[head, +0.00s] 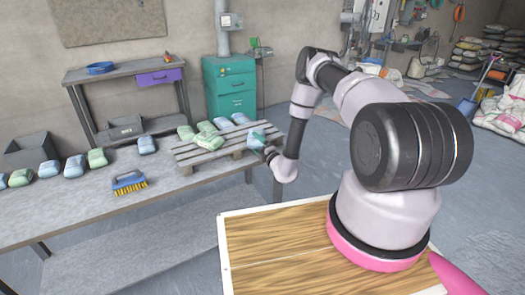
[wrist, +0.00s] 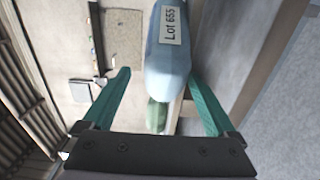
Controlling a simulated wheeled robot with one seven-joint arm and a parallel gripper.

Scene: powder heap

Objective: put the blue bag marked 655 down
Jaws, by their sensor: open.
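The blue bag (wrist: 168,62) with the label "Lot 655" lies between my gripper's teal fingers in the wrist view. My gripper (wrist: 159,73) is open, with a gap showing beside the bag near the left finger. The bag (head: 256,137) also shows in the head view at the right end of the wooden pallet (head: 190,160), with my gripper (head: 264,146) right at it. Whether its underside rests fully on the slats is hidden.
Several green and blue bags (head: 208,140) lie on the pallet left of the bag. More bags (head: 97,158), a brush (head: 129,183) and a grey bin (head: 30,149) stand on the long table (head: 70,215). The table's front middle is clear. A teal drawer cabinet (head: 230,85) stands behind.

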